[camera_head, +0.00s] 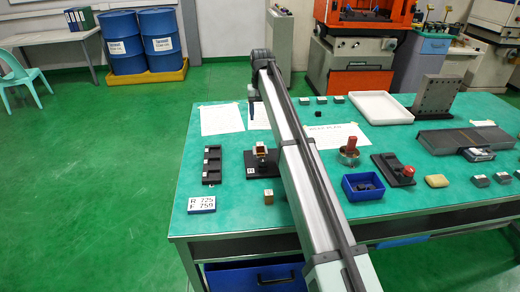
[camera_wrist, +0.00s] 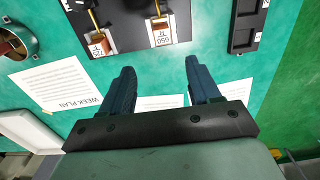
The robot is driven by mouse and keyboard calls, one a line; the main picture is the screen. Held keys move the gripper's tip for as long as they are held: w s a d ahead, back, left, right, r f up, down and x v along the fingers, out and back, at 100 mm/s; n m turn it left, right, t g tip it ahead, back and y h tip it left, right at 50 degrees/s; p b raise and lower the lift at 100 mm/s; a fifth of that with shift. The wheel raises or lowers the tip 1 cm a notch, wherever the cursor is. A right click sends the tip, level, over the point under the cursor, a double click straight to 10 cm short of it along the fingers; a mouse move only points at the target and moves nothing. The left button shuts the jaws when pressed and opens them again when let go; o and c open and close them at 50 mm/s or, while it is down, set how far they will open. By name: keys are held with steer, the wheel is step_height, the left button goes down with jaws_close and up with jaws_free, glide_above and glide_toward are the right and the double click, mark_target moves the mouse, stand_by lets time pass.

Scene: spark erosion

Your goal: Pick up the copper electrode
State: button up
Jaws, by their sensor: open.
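Two copper-coloured pieces show at the top of the wrist view: one (camera_wrist: 160,27) by a label reading 650, the other (camera_wrist: 98,36) by a label reading 725. Both are at a black stand (camera_wrist: 130,14). I cannot tell which is the electrode meant. In the head view one copper piece (camera_head: 260,150) shows on the black stand (camera_head: 262,169), and my arm hides the area to its right. My gripper (camera_wrist: 160,80) is open and empty, its fingers apart from both pieces and the stand.
A black slotted tray (camera_head: 212,165) lies left of the stand, with a sign (camera_head: 201,204) reading R 725, F 759 in front.

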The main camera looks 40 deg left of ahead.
glide_above(260, 144)
steer(key=f, duration=0.8)
steer(key=shift+d, duration=0.25)
steer(key=shift+a+f, duration=0.15)
steer(key=shift+f, duration=1.3)
steer(key=shift+a+f, duration=0.1)
steer(key=shift+f, duration=1.3)
steer(key=shift+c, duration=0.3)
jaws_close()
